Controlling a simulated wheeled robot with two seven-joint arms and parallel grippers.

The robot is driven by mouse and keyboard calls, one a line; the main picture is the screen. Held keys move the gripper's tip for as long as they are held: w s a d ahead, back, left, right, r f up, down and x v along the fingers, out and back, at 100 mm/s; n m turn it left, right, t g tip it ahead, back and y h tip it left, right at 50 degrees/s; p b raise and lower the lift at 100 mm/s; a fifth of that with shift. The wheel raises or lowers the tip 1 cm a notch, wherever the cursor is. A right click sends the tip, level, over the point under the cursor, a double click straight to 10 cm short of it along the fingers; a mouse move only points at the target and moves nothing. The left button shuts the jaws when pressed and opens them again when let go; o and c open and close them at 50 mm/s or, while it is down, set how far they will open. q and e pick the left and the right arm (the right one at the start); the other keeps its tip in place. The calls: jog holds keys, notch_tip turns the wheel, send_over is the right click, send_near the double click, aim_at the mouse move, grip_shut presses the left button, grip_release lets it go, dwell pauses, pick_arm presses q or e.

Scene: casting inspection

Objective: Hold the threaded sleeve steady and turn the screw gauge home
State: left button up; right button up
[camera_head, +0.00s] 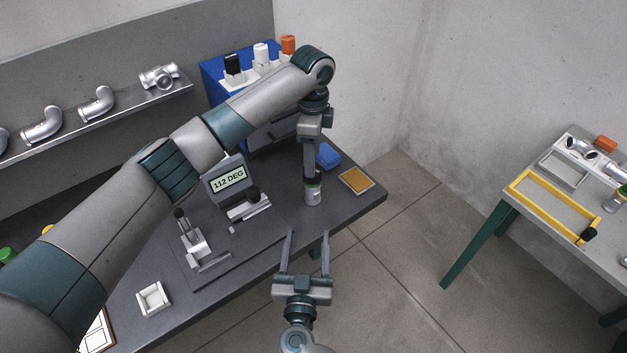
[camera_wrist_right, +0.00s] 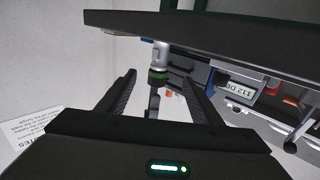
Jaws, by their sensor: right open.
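A silver cylinder (camera_head: 313,196) with a green ring near its top stands upright on the dark table's front part. It also shows in the right wrist view (camera_wrist_right: 161,52), upside down, with its green ring and a dark part beyond. I cannot tell sleeve from screw gauge in it. My left gripper (camera_head: 312,177) points straight down, its fingertips at the cylinder's top; whether they are closed on it is hidden. My right gripper (camera_head: 308,236) is open and empty, apart from the cylinder, in front of the table edge. Its two fingers frame the cylinder in the wrist view (camera_wrist_right: 158,80).
A gauge display (camera_head: 228,180) reading 112 DEG stands left of the cylinder, with a metal fixture (camera_head: 195,245) nearby. A white box (camera_head: 153,300) sits front left. A second table (camera_head: 510,208) stands right.

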aim_at(312, 194)
jog(key=w, duration=0.5)
jog(key=w+d, duration=0.1)
jog(key=w, duration=1)
jog(key=shift+w+d+r, duration=0.15)
jog(key=shift+w, duration=0.25)
jog(key=shift+c, duration=0.6)
grip_shut()
